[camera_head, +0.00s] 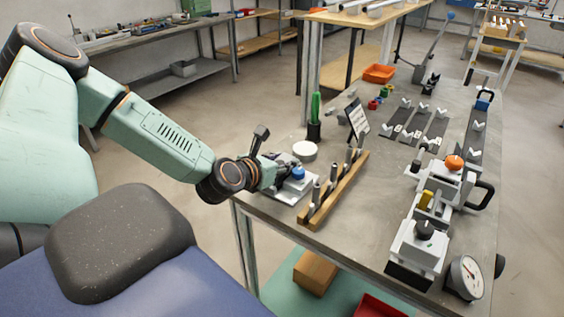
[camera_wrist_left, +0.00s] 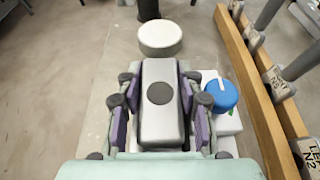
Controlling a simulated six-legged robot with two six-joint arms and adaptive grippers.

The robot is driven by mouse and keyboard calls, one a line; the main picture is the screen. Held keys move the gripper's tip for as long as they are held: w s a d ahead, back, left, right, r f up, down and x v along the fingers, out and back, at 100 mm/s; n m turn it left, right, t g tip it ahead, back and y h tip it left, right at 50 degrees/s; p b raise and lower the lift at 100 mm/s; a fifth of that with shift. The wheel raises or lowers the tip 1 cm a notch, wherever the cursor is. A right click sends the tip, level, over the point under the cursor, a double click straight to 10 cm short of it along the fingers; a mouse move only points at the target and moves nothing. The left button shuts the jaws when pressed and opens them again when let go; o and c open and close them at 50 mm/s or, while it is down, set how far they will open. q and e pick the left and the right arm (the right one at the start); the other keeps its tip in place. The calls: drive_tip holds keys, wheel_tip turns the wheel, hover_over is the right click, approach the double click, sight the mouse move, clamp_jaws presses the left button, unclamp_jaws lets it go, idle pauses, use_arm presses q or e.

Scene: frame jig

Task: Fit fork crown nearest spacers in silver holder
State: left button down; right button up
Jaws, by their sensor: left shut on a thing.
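My left gripper (camera_head: 276,174) is low over the near left part of the table, beside a pale plate with a blue knob (camera_head: 298,173). In the left wrist view, its fingers (camera_wrist_left: 160,105) are shut on both sides of a grey block (camera_wrist_left: 159,75) with a dark round spot. I cannot tell whether this block is the fork crown. The blue knob (camera_wrist_left: 222,93) is just right of the fingers. A wooden rack (camera_head: 340,190) with several silver posts stands right of the gripper. I cannot pick out the spacers or silver holder for sure. My right gripper is not in view.
A round white disc (camera_head: 305,151) and a dark cup with a green item (camera_head: 315,118) stand beyond the gripper. Clamp fixtures with an orange knob (camera_head: 454,162) and a dial gauge (camera_head: 465,277) line the right side. Grey V-blocks (camera_head: 424,108) stand farther back. Bare tabletop lies mid-table.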

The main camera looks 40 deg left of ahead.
use_arm(q)
drive_tip(key=c, duration=0.9)
unclamp_jaws()
drive_tip(key=shift+s+f, duration=0.1)
drive_tip(key=shift+o, duration=0.7)
drive_tip(key=shift+f, duration=0.1)
drive_tip(key=shift+d, duration=0.1)
